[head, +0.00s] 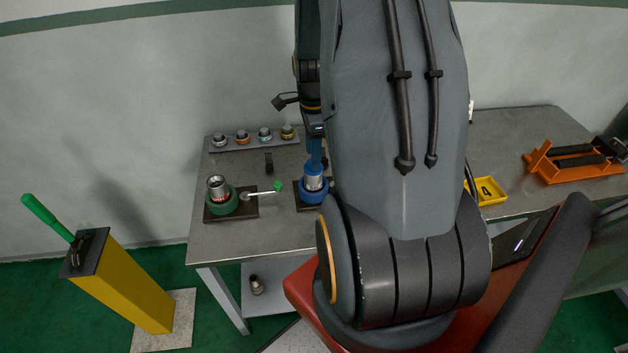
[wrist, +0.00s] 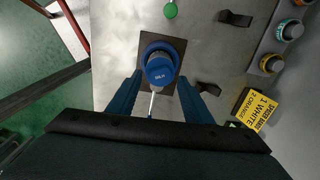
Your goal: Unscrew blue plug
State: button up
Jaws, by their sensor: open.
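The blue plug (wrist: 160,71) shows from above in the wrist view, with small lettering on its top. It sits on an upright metal pipe (head: 314,182) in the blue vise (head: 313,196), whose round blue ring (wrist: 176,50) surrounds it in the wrist view. My gripper (wrist: 160,76) is open, with one blue finger on each side of the plug. It points down over the pipe. I cannot tell whether the fingers touch the plug. In the head view, my gripper (head: 315,160) hides the plug's top.
A green vise (head: 222,204) with a pipe stands left on the table (head: 240,240). Its green-knobbed handle (head: 277,186) reaches toward the blue vise. A rack (head: 228,144) with several ringed fittings lies behind. A yellow post (head: 125,285) stands left; an orange tool (head: 570,163) lies right.

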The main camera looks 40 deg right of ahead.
jog(key=shift+r, duration=0.35)
